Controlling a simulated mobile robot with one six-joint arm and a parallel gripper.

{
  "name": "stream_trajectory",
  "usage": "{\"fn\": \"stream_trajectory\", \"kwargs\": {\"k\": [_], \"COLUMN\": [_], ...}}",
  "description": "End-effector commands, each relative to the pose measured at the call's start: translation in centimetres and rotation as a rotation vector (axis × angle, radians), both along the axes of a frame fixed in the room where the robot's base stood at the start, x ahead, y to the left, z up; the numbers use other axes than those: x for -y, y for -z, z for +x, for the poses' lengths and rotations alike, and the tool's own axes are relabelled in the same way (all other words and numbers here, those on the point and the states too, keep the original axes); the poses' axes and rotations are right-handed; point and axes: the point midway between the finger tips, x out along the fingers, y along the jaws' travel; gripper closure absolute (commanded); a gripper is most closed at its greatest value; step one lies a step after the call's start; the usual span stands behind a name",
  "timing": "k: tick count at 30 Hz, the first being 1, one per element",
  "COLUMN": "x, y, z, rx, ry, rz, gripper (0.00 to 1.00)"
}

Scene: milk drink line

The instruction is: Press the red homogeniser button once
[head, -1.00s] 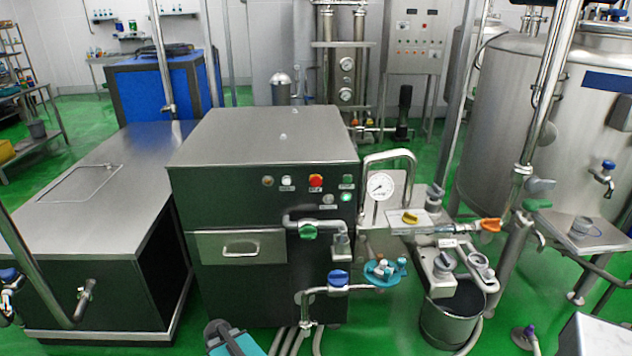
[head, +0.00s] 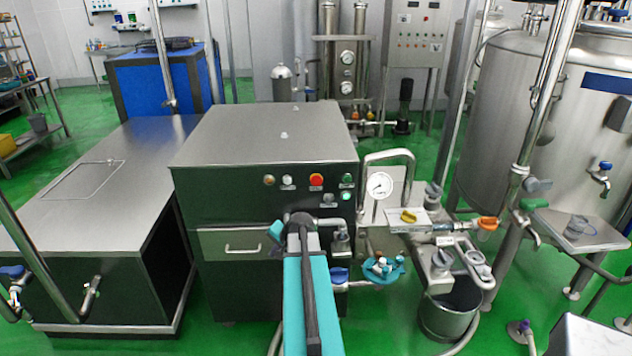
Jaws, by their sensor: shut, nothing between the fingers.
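The red homogeniser button (head: 316,181) is a round red cap on the dark upper front of the steel-topped homogeniser cabinet (head: 265,140). It is in plain view, with nothing over it. My gripper (head: 299,221), at the far end of my teal and black arm, shows in front of the cabinet, below the button in the picture. It is shut and empty. Its fingertips are hard to make out from behind. A gap shows in the picture between it and the button.
Beside the red button are a white button (head: 288,183), an amber one (head: 269,180) and a green one (head: 347,180), with a lit green lamp (head: 348,194) below. A pressure gauge (head: 380,186), pipes and valves crowd the right. A drawer handle (head: 242,249) is at left.

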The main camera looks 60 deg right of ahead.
Motion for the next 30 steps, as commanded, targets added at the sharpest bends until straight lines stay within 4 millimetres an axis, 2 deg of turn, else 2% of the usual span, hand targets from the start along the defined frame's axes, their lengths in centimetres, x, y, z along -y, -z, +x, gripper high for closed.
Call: {"fn": "stream_trajectory", "kwargs": {"k": [1, 6, 12, 15, 21, 30], "x": [2.0, 7.5, 12.8, 14.6, 16.0, 16.1], "y": [-1.8, -6.9, -12.5, -14.4, -16.0, -16.1], "z": [-0.7, -3.0, -6.2, -7.5, -8.7, -8.7], "rx": [0.025, 0.106, 0.192, 0.222, 0.249, 0.25], "ry": [0.041, 0.164, 0.288, 0.331, 0.368, 0.371], "rz": [-0.007, -0.027, -0.05, -0.058, -0.065, -0.065], "gripper": [1.0, 1.0, 1.0, 1.0, 1.0, 1.0]}}
